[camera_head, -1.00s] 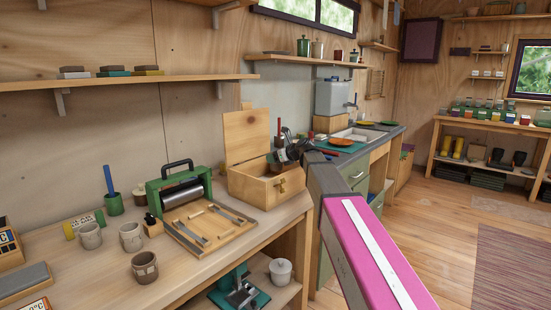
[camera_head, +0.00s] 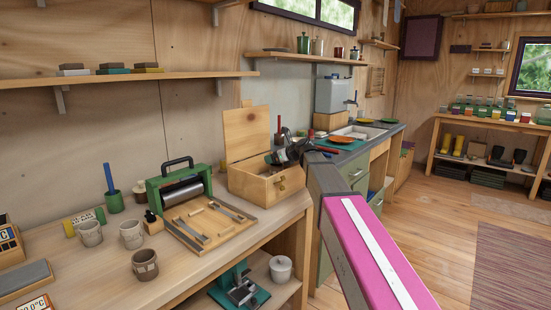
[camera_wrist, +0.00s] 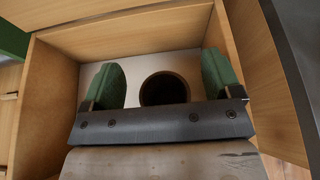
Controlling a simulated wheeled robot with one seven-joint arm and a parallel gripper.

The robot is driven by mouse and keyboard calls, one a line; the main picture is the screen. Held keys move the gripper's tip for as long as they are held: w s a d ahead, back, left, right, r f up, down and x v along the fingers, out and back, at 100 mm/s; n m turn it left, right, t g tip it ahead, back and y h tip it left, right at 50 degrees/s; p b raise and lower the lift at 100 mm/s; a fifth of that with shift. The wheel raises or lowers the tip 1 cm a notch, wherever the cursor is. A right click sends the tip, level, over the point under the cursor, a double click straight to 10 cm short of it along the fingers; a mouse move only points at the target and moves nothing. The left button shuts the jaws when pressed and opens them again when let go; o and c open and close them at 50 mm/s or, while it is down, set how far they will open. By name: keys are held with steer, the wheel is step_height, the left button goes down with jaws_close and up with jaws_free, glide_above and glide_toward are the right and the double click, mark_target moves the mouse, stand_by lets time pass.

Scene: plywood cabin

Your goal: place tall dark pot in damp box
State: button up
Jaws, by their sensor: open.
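The damp box (camera_head: 262,190) is a wooden box on the workbench with its lid (camera_head: 246,134) standing open. My gripper (camera_head: 281,158) reaches down into it from the right. In the wrist view, my gripper (camera_wrist: 164,84) is open, with a green pad on each side. Between the pads is the dark round mouth of the tall dark pot (camera_wrist: 165,88), inside the box over its pale floor (camera_wrist: 150,60). A gap shows between the pot and each pad. The pot's lower body is hidden, and in the head view the box wall and gripper hide it.
A green press (camera_head: 180,184) with a tool board (camera_head: 208,224) stands left of the box. Several grey cups, one a brown-grey cup (camera_head: 145,266), stand on the bench's left part. A shelf (camera_head: 130,80) runs above. Open floor (camera_head: 430,220) lies to the right.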

steer(key=v, duration=0.8)
steer(key=r+v, duration=0.1)
steer(key=v, duration=0.3)
steer(key=shift+r, duration=0.2)
